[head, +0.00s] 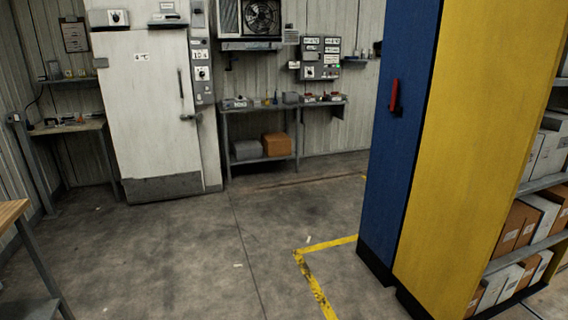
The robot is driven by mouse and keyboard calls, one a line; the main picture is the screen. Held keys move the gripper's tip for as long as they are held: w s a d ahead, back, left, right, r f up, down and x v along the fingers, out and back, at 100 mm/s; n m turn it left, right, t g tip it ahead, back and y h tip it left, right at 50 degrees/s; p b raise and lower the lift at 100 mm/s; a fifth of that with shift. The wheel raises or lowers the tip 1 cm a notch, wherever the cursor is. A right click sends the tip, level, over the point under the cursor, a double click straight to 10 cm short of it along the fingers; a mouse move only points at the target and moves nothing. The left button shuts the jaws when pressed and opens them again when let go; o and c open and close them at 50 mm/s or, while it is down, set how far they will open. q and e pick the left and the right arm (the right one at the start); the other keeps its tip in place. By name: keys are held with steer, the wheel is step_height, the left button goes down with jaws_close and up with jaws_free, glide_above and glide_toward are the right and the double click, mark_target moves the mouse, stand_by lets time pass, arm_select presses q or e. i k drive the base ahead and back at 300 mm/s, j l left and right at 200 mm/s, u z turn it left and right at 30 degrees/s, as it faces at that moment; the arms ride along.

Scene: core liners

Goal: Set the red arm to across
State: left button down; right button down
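A red arm (394,96) is mounted on the blue side panel (403,140) of a tall cabinet or shelf unit, right of centre. It stands close to upright, with its lower end near a small dark fitting on the panel. Neither of my grippers shows in the head view.
A yellow panel (473,150) adjoins the blue one, with shelves of boxes (541,215) at the far right. A white door (150,110) and a metal bench (285,106) stand at the back. A wooden table (12,212) edges in at left. The middle floor is open, with yellow tape (316,284).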

mark_target(392, 105)
steer(key=i, duration=1.5)
steer(key=i+z, duration=0.1)
steer(key=i, duration=0.4)
steer(key=i+j+z, duration=0.1)
steer(key=i, duration=0.35)
steer(key=i+j, duration=0.2)
steer(key=i, duration=0.3)
steer(key=i+j+z, duration=0.15)
steer(key=i+z, duration=0.15)
steer(key=i, duration=0.15)
steer(key=i+j+z, duration=0.3)
steer(key=i+l, duration=0.05)
steer(key=i, duration=0.05)
